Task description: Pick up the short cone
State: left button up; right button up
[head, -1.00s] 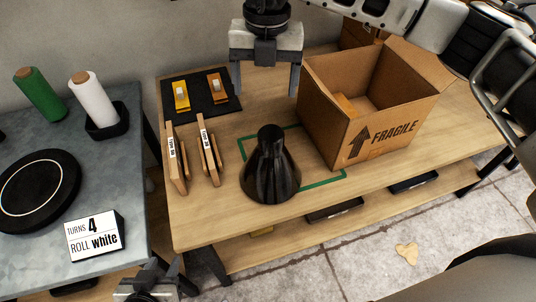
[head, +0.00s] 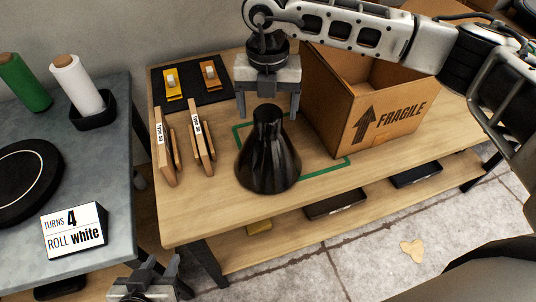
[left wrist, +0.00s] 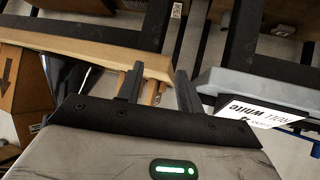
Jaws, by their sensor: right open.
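A black, faceted short cone (head: 267,165) stands upright on the wooden table (head: 200,215), partly over a green rectangle outline (head: 325,172). My right gripper (head: 267,114) is open, pointing down at the cone's narrow top. In the head view its fingertips appear on either side of the top. I cannot tell how far in depth they are from it. My left gripper (head: 150,270) is low at the table's front left, open and empty. Its separated fingers also show in the left wrist view (left wrist: 160,92).
A cardboard box marked FRAGILE (head: 385,125) stands right of the cone. Wooden pieces with labels (head: 180,145) stand to its left, with a black mat (head: 192,85) behind. A grey table (head: 100,165) holds white (head: 78,85) and green (head: 22,80) rolls and a sign (head: 75,230).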

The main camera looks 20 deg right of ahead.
aim_at(268, 143)
notch_tip(268, 143, down, 3)
jog(key=shift+r+b, duration=0.1)
jog(key=shift+b, duration=0.45)
jog(key=shift+r, duration=0.1)
jog(key=c, duration=1.7)
